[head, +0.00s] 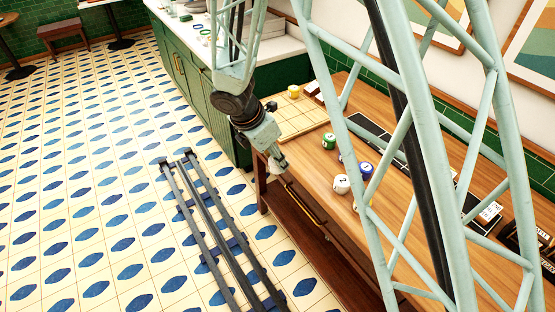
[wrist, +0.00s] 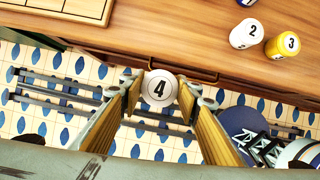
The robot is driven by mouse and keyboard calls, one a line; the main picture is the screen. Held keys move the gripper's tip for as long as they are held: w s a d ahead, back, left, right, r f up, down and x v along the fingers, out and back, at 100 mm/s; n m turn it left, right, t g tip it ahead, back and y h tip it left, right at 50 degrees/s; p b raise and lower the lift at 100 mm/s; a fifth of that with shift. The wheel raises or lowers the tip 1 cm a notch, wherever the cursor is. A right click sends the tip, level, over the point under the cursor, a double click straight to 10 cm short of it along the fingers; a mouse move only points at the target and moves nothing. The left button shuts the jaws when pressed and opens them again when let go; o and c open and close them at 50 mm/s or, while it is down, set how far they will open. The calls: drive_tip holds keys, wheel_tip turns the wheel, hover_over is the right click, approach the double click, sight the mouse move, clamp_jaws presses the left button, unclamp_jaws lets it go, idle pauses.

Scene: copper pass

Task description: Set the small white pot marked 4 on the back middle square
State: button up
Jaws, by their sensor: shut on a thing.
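The small white pot marked 4 (wrist: 160,87) sits between the two fingers of my gripper (wrist: 158,95), its number facing the wrist camera. My gripper (head: 277,165) is shut on it, out past the table's front edge with floor beneath. In the head view the pot is hard to make out at the fingertips. The pale board of squares (head: 277,124) lies at the table's far end, beyond my gripper; its corner shows in the wrist view (wrist: 60,9). A yellow pot (head: 293,91) stands toward its back. My arm partly hides the board.
A green pot (head: 328,141), a blue pot (head: 365,171) and a white pot marked 2 (head: 342,184) stand on the wooden table (head: 311,170). A yellow pot marked 3 (wrist: 283,45) stands beside the 2. A green counter (head: 205,95) adjoins the table's far end.

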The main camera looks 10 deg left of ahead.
drive_tip(key=shift+w+d, duration=0.1)
idle(0.3)
drive_tip(key=shift+w+d+m, duration=0.35)
drive_tip(key=shift+d+m, duration=0.05)
drive_tip(key=shift+d, duration=0.15)
drive_tip(key=w+d+r+m+g+b, duration=0.1)
drive_tip(key=w+d+m+g, duration=0.1)
drive_tip(key=d+m, duration=0.6)
drive_tip(key=w+d+r+m+g+y+b, duration=0.1)
drive_tip(key=w+d+m+g, duration=0.1)
drive_tip(key=d+m, duration=0.6)
drive_tip(key=w+d+r+m+g+y+b, duration=0.1)
drive_tip(key=w+d+m+g, duration=0.1)
drive_tip(key=d+m, duration=0.6)
drive_tip(key=shift+w+d+r+m+g+b, duration=0.15)
drive_tip(key=shift+d+g, duration=0.1)
drive_tip(key=shift+d, duration=0.65)
drive_tip(key=shift+w+d+m+g+b, duration=0.1)
drive_tip(key=shift+d+g, duration=0.2)
drive_tip(key=shift+d, duration=0.55)
drive_tip(key=shift+w+d+r+m+g+b, duration=0.15)
drive_tip(key=shift+d+g, duration=0.1)
drive_tip(key=shift+d, duration=0.65)
drive_tip(key=shift+d+r+m+y, duration=0.35)
drive_tip(key=shift+d+m+y, duration=0.15)
drive_tip(key=shift+d+m, duration=0.3)
drive_tip(key=shift+w, duration=0.15)
